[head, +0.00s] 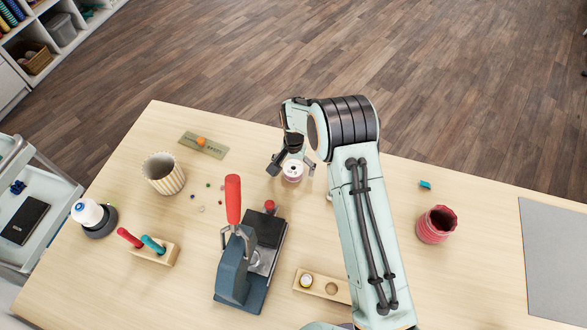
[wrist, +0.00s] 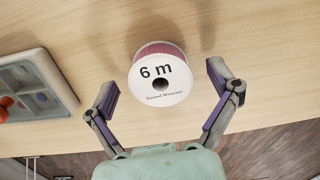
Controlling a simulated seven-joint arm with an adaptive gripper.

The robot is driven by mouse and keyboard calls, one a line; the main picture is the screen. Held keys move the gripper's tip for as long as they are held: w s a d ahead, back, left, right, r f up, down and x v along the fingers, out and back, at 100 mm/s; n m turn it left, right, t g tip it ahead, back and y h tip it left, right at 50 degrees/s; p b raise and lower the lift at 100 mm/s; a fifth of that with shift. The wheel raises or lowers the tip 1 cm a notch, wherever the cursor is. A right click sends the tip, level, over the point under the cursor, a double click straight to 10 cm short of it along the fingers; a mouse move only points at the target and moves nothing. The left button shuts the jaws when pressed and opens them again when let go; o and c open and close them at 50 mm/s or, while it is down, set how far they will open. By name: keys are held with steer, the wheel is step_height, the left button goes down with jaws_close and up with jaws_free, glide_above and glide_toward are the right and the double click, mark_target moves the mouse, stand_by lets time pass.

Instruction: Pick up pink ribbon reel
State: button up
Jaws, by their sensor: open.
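The pink ribbon reel (head: 292,171) stands on the wooden table near its far edge. In the wrist view the reel (wrist: 160,82) shows a white face with "6 m" on it, a dark centre hole and pink ribbon behind. My gripper (head: 291,167) is open around the reel's place in the head view. In the wrist view the fingers of my gripper (wrist: 166,88) are spread to the left and right of the reel, with a gap on each side and no contact visible.
A blue press with a red handle (head: 233,199) stands in front of the reel. A striped cup (head: 163,176) and small loose beads are to the left. A red pot (head: 436,225) and a grey mat (head: 556,262) are to the right. A tray (wrist: 32,88) shows in the wrist view.

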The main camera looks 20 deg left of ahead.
steer(key=c, duration=1.1)
